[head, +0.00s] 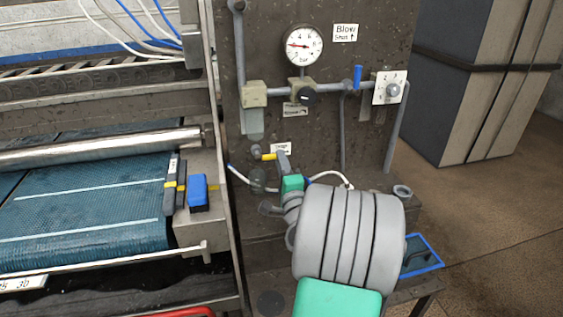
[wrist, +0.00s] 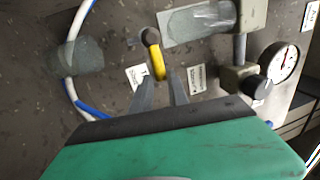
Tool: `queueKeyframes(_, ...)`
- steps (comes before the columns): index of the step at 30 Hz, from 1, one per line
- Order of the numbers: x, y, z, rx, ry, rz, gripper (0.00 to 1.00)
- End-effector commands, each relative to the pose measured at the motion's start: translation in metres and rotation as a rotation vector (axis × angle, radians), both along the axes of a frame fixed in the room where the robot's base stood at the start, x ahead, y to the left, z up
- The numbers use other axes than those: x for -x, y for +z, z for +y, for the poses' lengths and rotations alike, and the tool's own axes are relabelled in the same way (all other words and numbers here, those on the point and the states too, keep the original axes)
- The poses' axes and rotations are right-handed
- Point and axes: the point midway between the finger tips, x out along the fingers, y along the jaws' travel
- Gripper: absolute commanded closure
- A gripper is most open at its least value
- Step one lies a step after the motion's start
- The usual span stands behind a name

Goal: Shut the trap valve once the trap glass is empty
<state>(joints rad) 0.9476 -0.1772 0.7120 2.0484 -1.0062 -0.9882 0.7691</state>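The trap valve's yellow lever (head: 268,156) points sideways to the right from its dark pivot on the panel; it also shows in the wrist view (wrist: 157,62). The trap glass (head: 258,180) sits just below it and shows as a grey, see-through shape in the wrist view (wrist: 82,56). No clear liquid level shows in it; I cannot tell whether it is empty. My gripper (wrist: 157,78) is open, with the lever's free end at or between its fingertips and gaps on both sides. In the head view my gripper (head: 281,156) is partly hidden by my wrist.
Above are a pressure gauge (head: 304,45), a regulator knob (head: 307,96), a blue lever (head: 358,76) and a dial plate (head: 390,88). A thin white and blue hose (head: 240,178) runs by the trap glass. The conveyor (head: 85,210) stands left; brown floor is clear at right.

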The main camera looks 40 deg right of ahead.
Motion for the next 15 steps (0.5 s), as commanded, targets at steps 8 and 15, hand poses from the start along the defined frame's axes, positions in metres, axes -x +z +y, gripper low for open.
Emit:
queueKeyframes(8,-0.0002,0.0008,0.0000,0.002,0.001,-0.001,0.63)
queueKeyframes(15,0.0059,-0.0021,0.0021,0.001,-0.001,-0.001,0.63)
